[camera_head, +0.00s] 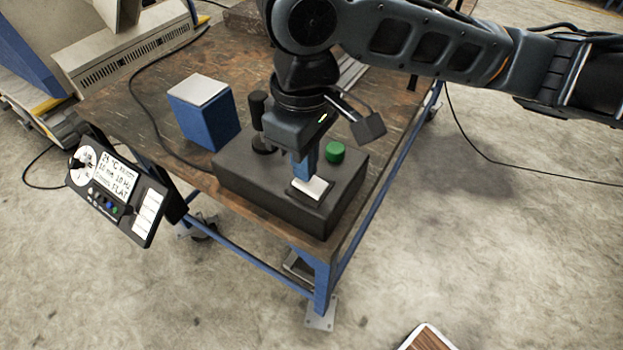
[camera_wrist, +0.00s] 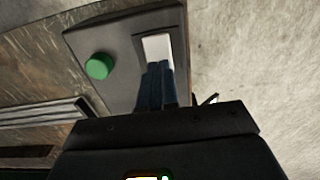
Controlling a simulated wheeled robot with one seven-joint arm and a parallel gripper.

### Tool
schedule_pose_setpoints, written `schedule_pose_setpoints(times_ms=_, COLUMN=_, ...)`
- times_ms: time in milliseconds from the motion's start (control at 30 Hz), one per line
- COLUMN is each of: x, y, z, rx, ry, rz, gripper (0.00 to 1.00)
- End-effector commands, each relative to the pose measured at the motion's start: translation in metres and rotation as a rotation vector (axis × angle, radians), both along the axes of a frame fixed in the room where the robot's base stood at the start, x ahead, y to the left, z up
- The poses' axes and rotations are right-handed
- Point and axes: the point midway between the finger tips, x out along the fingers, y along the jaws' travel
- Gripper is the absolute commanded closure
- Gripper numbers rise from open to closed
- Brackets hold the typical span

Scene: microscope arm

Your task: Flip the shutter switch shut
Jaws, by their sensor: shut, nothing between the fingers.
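A dark control box (camera_head: 260,192) sits on the worn brown table. The white rocker switch (camera_head: 311,187) is on its top face near the front right corner. A green button (camera_head: 334,152) is behind the switch, and a black joystick or knob (camera_head: 258,108) stands to the left. My gripper (camera_head: 303,177) points down with its blue fingers shut and empty, the tips at or just above the switch. In the wrist view the shut fingers (camera_wrist: 158,68) overlap the lower end of the white switch (camera_wrist: 157,47). I cannot tell whether they touch it.
A blue box with a white top (camera_head: 203,112) stands left of the control box on the table (camera_head: 140,98). A display panel (camera_head: 117,186) hangs beyond the table's left edge.

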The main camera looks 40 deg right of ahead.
Motion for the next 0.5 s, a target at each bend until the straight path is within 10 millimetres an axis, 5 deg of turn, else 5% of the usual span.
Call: schedule_pose_setpoints(times_ms=500, x=-0.0001, y=-0.0001, z=-0.0077, rx=0.0, ry=0.0, rz=0.0, gripper=1.0)
